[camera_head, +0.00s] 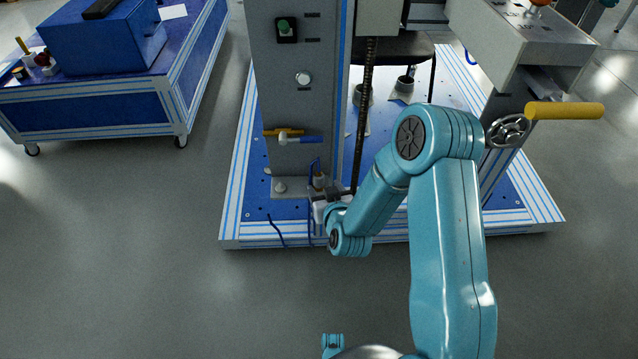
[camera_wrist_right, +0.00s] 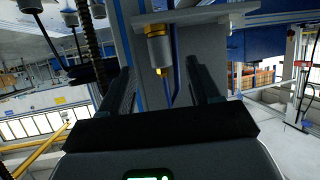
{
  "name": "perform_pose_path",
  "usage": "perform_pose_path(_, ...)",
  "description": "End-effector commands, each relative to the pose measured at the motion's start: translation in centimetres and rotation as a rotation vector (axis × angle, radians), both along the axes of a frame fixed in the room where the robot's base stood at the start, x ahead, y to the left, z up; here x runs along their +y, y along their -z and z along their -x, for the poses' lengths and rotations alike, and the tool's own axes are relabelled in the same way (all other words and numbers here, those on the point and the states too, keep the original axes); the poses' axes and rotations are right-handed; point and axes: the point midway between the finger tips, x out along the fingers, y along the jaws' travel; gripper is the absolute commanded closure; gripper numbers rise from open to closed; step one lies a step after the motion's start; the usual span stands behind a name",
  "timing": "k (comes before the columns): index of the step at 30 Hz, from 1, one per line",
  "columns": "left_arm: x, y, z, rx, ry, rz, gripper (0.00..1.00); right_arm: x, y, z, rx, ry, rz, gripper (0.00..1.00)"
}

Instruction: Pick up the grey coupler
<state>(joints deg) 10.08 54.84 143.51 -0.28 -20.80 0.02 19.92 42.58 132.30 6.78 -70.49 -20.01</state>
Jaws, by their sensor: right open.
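The grey coupler (camera_wrist_right: 159,48) is a short grey cylinder with a brass-coloured tip. In the right wrist view it sits by a light bracket, in line with the gap between my right gripper's fingers. In the head view, what looks like the same coupler (camera_head: 319,180) is small, low at the foot of the grey column. My right gripper (camera_wrist_right: 160,70) is open, with one finger on each side of the gap and nothing visibly clamped. In the head view it is small and partly hidden by its wrist. I cannot tell how far it is from the coupler. My left gripper is not in view.
The grey column (camera_head: 262,100) rises behind the coupler from a blue slotted base (camera_head: 245,205). A dark threaded rod (camera_head: 365,110) stands nearby. A yellow crank handle (camera_head: 565,110) juts out right. Floor (camera_head: 130,260) is clear.

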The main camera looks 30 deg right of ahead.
Motion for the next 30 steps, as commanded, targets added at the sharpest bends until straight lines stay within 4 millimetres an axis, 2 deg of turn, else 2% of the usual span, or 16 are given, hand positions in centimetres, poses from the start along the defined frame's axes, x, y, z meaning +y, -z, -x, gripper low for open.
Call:
perform_pose_path(8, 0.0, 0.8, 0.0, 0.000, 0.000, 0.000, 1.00, -0.9, 1.2, -2.3, -0.001, 0.000, 0.000, 0.38)
perform_pose_path(15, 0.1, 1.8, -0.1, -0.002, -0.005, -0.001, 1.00, -2.1, 2.6, -5.4, -0.001, 0.000, 0.000, 0.38)
perform_pose_path(24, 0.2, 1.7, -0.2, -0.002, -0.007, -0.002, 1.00, -2.2, 2.6, -5.9, 0.001, -0.001, 0.000, 0.38)
perform_pose_path(29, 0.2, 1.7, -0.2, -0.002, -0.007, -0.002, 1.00, -2.2, 2.6, -5.9, 0.001, 0.000, 0.000, 0.90)
perform_pose_path(30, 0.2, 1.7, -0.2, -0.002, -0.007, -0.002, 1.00, -2.2, 2.6, -5.9, 0.000, 0.000, 0.000, 0.94)
